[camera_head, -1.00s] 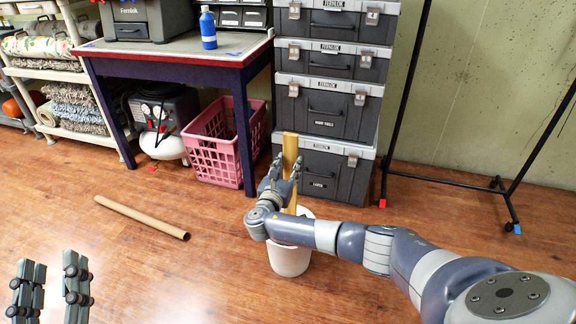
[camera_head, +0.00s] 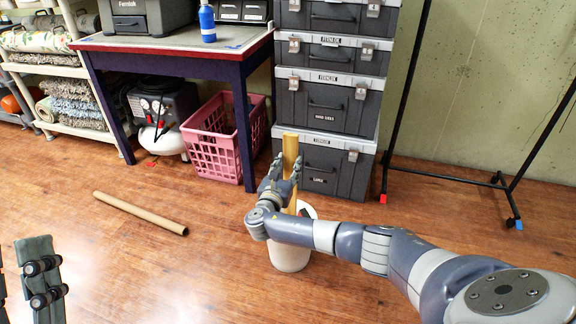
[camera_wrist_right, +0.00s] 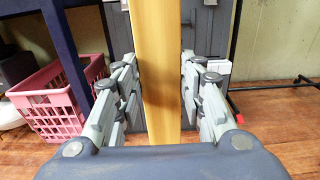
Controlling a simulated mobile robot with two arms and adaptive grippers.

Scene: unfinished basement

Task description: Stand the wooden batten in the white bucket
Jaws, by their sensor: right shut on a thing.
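The wooden batten (camera_head: 290,150) is upright in the head view, with its top in front of the grey tool cases. My right gripper (camera_head: 282,180) is shut on it, and the fingers flank it in the right wrist view, where the batten (camera_wrist_right: 158,75) runs up the middle. The white bucket (camera_head: 290,258) stands on the floor directly below. My right arm crosses in front of the bucket, and I cannot tell whether the batten's lower end touches its bottom. My left gripper (camera_head: 22,278) is at the lower left edge, partly cut off, fingers apart and empty.
A cardboard tube (camera_head: 140,212) lies on the floor at left. A pink basket (camera_head: 218,150) and a compressor (camera_head: 160,115) are under the workbench (camera_head: 165,42). Stacked tool cases (camera_head: 328,105) stand behind the bucket. A black metal frame (camera_head: 440,180) is at right.

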